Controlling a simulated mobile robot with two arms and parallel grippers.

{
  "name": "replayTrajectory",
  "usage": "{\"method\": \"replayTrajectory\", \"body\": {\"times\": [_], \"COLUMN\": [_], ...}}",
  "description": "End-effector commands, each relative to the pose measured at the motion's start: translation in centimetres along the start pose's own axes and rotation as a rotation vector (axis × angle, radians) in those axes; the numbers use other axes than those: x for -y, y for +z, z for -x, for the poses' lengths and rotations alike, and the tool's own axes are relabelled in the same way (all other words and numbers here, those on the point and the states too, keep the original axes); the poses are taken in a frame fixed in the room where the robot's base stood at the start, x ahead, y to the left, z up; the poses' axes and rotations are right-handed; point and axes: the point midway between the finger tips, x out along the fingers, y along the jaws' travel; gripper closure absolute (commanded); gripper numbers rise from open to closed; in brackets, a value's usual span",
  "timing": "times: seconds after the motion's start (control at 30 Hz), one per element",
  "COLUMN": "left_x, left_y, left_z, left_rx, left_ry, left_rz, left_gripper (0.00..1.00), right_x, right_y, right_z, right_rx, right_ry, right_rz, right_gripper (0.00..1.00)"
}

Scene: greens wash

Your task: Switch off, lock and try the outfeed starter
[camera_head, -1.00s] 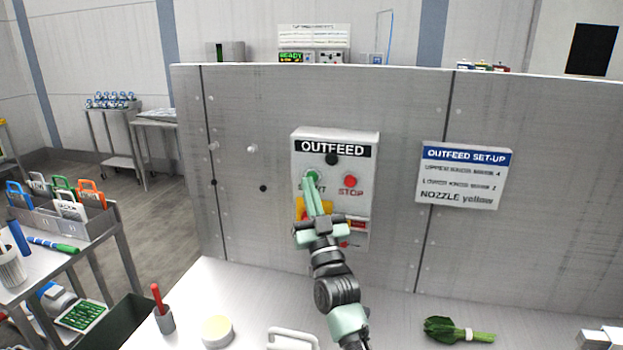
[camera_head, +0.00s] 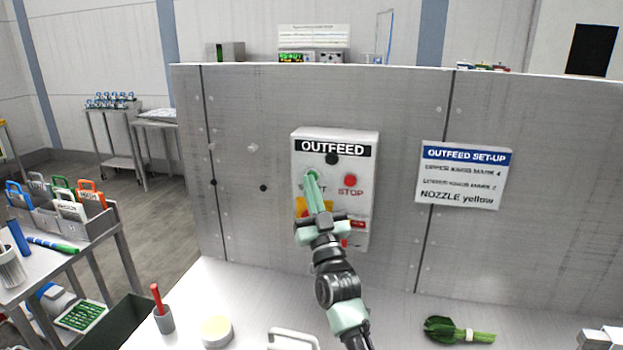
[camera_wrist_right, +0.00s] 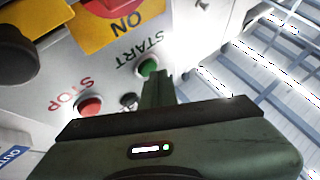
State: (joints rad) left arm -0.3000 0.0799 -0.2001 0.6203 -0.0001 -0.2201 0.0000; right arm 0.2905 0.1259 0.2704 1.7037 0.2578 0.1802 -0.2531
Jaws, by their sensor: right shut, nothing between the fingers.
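The OUTFEED starter box (camera_head: 362,168) is a pale box on the grey metal panel. It has a green START button (camera_wrist_right: 149,67), a red STOP button (camera_head: 350,180) and a dark round part above them. Below is a yellow plate (camera_head: 300,205) with a red part, mostly behind my arm in the head view; in the right wrist view the plate (camera_wrist_right: 88,32) reads ON. My right gripper (camera_head: 312,178) is shut and empty, its fingertips at the START button; I cannot tell if they press it. My left gripper is not in view.
An OUTFEED SET-UP sign (camera_head: 462,176) is on the panel at right. On the bench in front are a red-handled item in a grey cup (camera_head: 164,320), a round pale tub (camera_head: 217,331) and a green leafy bunch (camera_head: 460,331). The bench's middle is mostly clear.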

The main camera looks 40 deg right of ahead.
Motion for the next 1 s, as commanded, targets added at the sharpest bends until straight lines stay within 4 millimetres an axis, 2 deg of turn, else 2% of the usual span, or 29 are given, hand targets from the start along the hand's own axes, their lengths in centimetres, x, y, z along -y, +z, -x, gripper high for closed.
{"method": "replayTrajectory", "body": {"times": [1.0], "left_x": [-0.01], "left_y": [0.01], "left_z": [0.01], "left_rx": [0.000], "left_ry": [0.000], "left_rz": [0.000], "left_gripper": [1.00], "right_x": [-0.20], "right_y": [0.07], "right_z": [-0.34], "right_rx": [-0.001], "right_ry": [0.000], "right_rz": [0.000], "right_gripper": [1.00]}}
